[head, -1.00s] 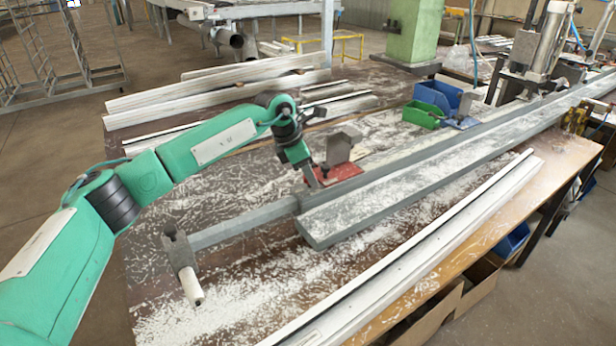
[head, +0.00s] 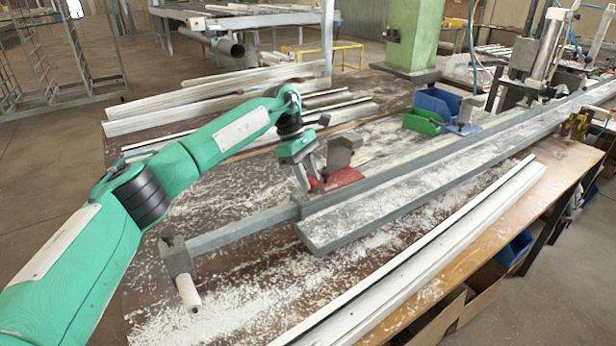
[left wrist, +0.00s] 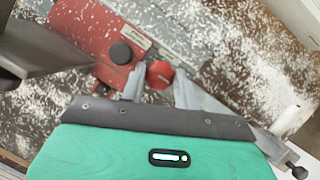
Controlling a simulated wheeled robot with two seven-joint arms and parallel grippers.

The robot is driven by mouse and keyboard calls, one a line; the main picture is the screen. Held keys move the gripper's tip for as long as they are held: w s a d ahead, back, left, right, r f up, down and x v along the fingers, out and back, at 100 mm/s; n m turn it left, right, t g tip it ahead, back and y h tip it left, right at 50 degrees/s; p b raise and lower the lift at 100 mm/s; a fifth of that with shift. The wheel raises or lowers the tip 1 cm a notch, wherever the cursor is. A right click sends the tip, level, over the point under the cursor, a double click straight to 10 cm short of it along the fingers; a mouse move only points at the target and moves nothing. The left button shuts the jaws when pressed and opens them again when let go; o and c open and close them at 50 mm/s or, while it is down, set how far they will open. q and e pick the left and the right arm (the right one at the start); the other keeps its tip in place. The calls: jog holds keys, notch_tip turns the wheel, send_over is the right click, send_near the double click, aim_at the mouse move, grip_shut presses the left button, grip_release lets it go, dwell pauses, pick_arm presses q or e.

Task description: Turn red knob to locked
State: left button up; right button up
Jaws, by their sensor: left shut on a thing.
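The red knob (left wrist: 160,73) is a small faceted red piece between the two grey fingertips of my left gripper (left wrist: 159,86) in the left wrist view. The fingers are shut on it from both sides. Beside it is a red base (left wrist: 95,38) with a round black knob (left wrist: 121,53) and a pale label strip. In the head view, my left gripper (head: 305,181) points down at the near-left end of the red base (head: 345,177), which carries a grey block (head: 341,151). The fingers partly hide the knob there. My right gripper is not in view.
A long grey rail (head: 420,185) runs along the bench just in front of the red base. A grey bar ends in a clamp handle (head: 188,293) at front left. Green (head: 422,121) and blue (head: 437,99) bins stand behind. White profiles (head: 430,255) lie along the front edge.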

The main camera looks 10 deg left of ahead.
pick_arm(q)
jog(key=shift+m, duration=0.4)
jog(key=o, duration=1)
jog(key=shift+c, duration=0.2)
jog(key=shift+r, duration=0.1)
